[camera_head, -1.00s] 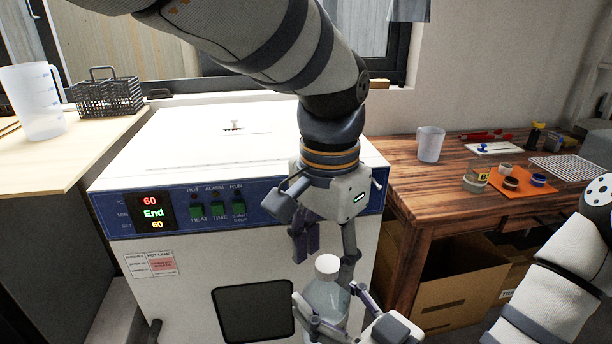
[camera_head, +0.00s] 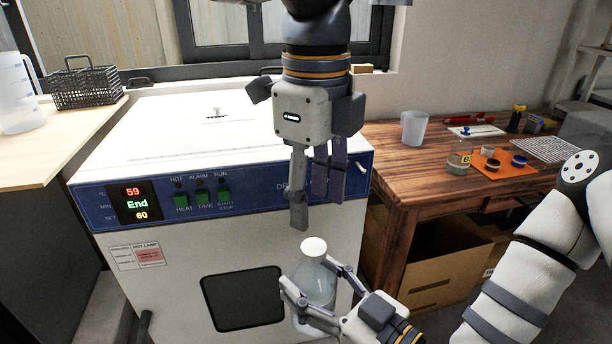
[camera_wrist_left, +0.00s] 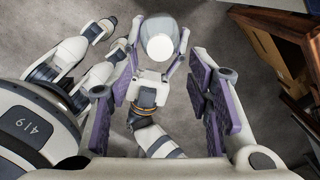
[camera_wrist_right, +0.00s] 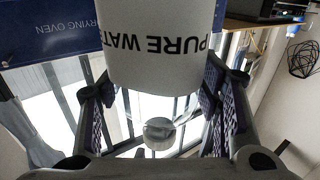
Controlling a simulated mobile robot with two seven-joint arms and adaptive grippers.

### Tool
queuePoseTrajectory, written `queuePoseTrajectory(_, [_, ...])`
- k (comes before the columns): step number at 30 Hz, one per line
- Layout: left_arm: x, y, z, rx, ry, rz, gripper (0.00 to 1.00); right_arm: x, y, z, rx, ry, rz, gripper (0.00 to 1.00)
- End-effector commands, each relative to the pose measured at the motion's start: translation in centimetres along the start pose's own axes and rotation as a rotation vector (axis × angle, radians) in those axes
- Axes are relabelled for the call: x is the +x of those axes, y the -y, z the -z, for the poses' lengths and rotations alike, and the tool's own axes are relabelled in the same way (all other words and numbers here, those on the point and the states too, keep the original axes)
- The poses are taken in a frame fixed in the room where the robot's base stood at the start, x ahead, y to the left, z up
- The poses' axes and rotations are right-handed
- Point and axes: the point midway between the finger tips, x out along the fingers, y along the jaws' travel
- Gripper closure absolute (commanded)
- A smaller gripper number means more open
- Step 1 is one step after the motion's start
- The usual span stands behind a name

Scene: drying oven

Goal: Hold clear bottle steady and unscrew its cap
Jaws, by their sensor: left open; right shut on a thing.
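The clear bottle (camera_head: 318,284) with a white cap (camera_head: 314,247) stands upright in front of the drying oven. My right gripper (camera_head: 312,296) is shut around its body. In the right wrist view the bottle (camera_wrist_right: 158,60) fills the space between the fingers and bears a "PURE WATER" label. My left gripper (camera_head: 318,212) points down just above the cap, apart from it. In the left wrist view the white cap (camera_wrist_left: 168,47) lies beyond the open purple-padded fingers, with nothing between them. The cap sits on the bottle.
The drying oven (camera_head: 150,262) with its lit panel stands behind the bottle. A wooden table (camera_head: 400,164) at right holds a mug (camera_head: 414,128), an orange mat (camera_head: 478,165) and a jar (camera_head: 459,158). A cardboard box (camera_head: 440,275) is below it.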

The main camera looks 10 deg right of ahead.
Motion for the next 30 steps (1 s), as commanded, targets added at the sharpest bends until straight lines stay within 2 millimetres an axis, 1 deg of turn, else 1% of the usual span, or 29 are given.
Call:
queuePoseTrajectory(6, [4.2,-0.1,0.0,0.007,-0.001,-0.005,0.54,0.0,0.0,0.0,0.0,-0.001,0.0,1.0])
queuePoseTrajectory(10, [6.3,-0.1,0.0,0.006,-0.001,-0.003,0.54,0.0,0.0,0.0,0.0,-0.001,0.0,1.0])
queuePoseTrajectory(12, [7.0,-0.1,0.0,0.004,-0.001,-0.003,0.54,0.0,0.0,0.0,0.0,-0.001,0.0,1.0])
queuePoseTrajectory(15, [7.4,0.0,0.0,0.003,-0.001,-0.001,0.54,0.0,0.0,0.0,0.0,-0.001,0.0,1.0])
queuePoseTrajectory(21, [7.5,0.0,0.0,0.002,0.0,0.0,0.54,0.0,0.0,0.0,0.0,-0.001,0.0,1.0])
queuePoseTrajectory(22, [7.5,0.0,0.0,0.002,0.0,-0.001,0.59,0.0,0.0,0.0,0.0,-0.001,0.0,1.0])
queuePoseTrajectory(23, [7.5,0.0,0.0,0.002,0.0,-0.001,0.65,0.0,0.0,0.0,0.0,-0.001,0.0,1.0])
queuePoseTrajectory(24, [7.5,0.0,0.0,0.002,0.0,-0.001,0.74,0.0,0.0,0.0,0.0,-0.001,0.0,1.0])
queuePoseTrajectory(26, [7.5,0.0,0.0,0.002,0.0,-0.001,0.88,0.0,0.0,0.0,0.0,-0.001,0.0,1.0])
queuePoseTrajectory(27, [7.5,0.0,0.0,0.002,0.0,-0.001,0.97,0.0,0.0,0.0,0.0,-0.001,0.0,1.0])
queuePoseTrajectory(28, [7.5,0.0,0.0,0.002,0.0,-0.001,1.0,0.0,0.0,0.0,0.0,-0.001,0.0,1.0])
queuePoseTrajectory(30, [7.5,0.0,0.0,0.002,0.0,-0.001,1.0,0.0,0.0,0.0,0.0,-0.001,0.0,1.0])
